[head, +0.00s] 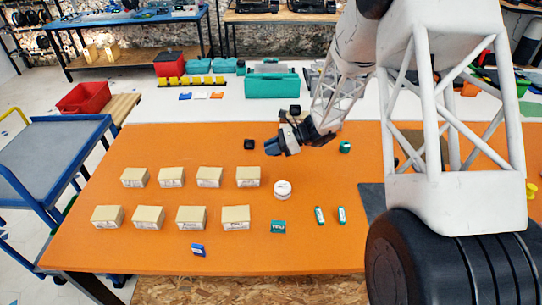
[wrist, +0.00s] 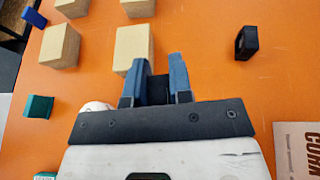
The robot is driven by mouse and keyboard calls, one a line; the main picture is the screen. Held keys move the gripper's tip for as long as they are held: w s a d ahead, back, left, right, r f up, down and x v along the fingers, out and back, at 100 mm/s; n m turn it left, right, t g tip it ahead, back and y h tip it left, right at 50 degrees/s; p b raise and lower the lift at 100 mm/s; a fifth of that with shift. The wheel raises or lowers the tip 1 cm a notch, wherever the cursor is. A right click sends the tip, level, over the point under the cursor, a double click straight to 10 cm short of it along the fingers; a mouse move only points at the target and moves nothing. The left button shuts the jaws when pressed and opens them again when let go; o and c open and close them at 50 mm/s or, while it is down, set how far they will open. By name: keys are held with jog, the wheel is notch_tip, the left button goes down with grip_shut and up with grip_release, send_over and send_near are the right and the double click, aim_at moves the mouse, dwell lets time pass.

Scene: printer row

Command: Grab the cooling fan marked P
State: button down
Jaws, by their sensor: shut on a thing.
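My gripper (head: 276,148) reaches over the orange table from the right in the head view, its blue fingers low near the table top. In the wrist view my gripper (wrist: 157,75) has its fingers closed around a small dark thing (wrist: 158,91), mostly hidden between them. It could be a black cooling fan; no letter shows on it. Another black square part, fan-like with an open middle (wrist: 246,41), stands apart, free on the table. In the head view this black part (head: 249,144) lies just left of the fingers. No P can be read on it.
Two rows of tan boxes (head: 209,177) stand left of my gripper. A white round spool (head: 282,189) sits close in front. Green packs (head: 278,227) and a blue box (head: 198,250) lie toward the front edge. A green roll (head: 345,147) is to the right.

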jog(key=shift+r, duration=1.35)
